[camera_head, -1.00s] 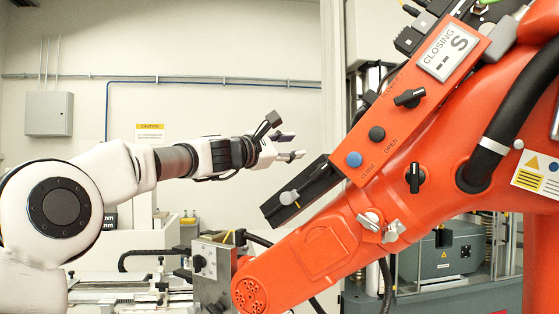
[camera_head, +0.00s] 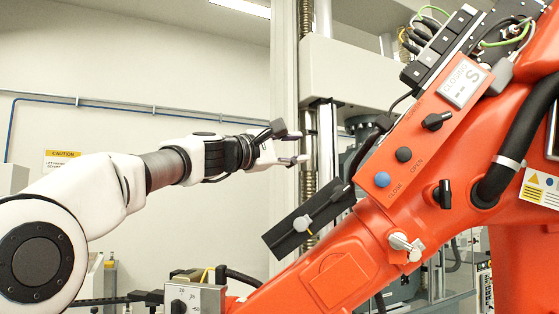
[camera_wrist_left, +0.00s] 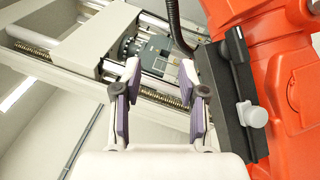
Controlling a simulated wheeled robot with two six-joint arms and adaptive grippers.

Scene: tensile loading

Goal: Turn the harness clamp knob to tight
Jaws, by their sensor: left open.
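Several knobs sit on the orange robot arm (camera_head: 345,255), and no label marks which is the harness clamp knob. A pale grey knob (camera_head: 303,223) stands on a black bar (camera_head: 325,212) at the arm's side; it also shows in the left wrist view (camera_wrist_left: 254,115). A silver lever knob (camera_head: 405,245) sits lower on the arm. Black knobs (camera_head: 436,121) and (camera_head: 443,194) are higher up. My left gripper (camera_head: 291,145) is open and empty, above and apart from the black bar. In the left wrist view my gripper (camera_wrist_left: 160,85) has the bar to its right. My right gripper is out of view.
A testing machine frame (camera_head: 345,75) stands behind the gripper. A grey control box (camera_head: 195,298) with a dial is below. A thick black hose (camera_head: 528,125) runs along the orange arm. The space left of the black bar looks clear.

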